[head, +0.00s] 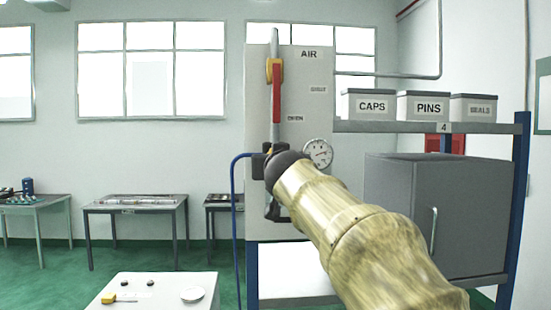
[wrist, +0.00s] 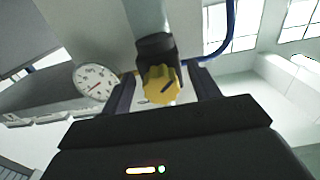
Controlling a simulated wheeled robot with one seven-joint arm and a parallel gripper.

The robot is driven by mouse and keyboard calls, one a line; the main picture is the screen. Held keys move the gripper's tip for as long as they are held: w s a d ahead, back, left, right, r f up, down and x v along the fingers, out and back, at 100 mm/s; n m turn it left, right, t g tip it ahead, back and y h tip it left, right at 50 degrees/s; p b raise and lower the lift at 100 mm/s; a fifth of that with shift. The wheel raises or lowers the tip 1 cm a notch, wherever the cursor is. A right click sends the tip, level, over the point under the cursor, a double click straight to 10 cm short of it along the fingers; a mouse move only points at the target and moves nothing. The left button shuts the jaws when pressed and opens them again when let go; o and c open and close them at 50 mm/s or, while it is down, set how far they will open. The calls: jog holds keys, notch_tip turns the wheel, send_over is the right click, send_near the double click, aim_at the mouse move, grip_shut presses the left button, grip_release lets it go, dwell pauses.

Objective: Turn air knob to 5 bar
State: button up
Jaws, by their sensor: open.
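The air panel (head: 262,90) is a pale upright board labelled AIR. In the wrist view the yellow ribbed air knob (wrist: 160,86), with a dark mark on its face, sits on a black regulator body (wrist: 155,48). My gripper (wrist: 162,90) is open, with one dark finger on each side of the knob; I cannot tell whether either touches it. The round white pressure gauge (wrist: 97,82) is left of the knob and also shows in the head view (head: 318,153); its reading is too small to tell. In the head view my arm hides most of the knob.
A red-handled valve (head: 276,85) is above the regulator. A blue hose (head: 234,200) runs down the panel's left. A shelf (head: 440,127) with labelled bins and a grey cabinet (head: 470,205) stand right. A white table (head: 140,299) with small items is at the lower left.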

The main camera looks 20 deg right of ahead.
jog(key=shift+s+r, duration=0.1)
jog(key=shift+s, duration=0.15)
jog(key=shift+c, duration=0.4)
jog(key=shift+w, duration=0.1)
jog(key=c, duration=0.9)
jog(key=shift+n, duration=0.4)
jog(key=shift+d+r+n+p, duration=0.1)
jog(key=shift+d+n+p, duration=0.2)
jog(key=shift+n, duration=2.2)
jog(key=shift+d+r+n+p, duration=0.15)
jog(key=shift+n+p, duration=0.3)
jog(key=shift+n, duration=2.05)
jog(key=shift+d+r+n+p, duration=0.1)
jog(key=shift+n+p, duration=0.25)
jog(key=shift+n, duration=2.15)
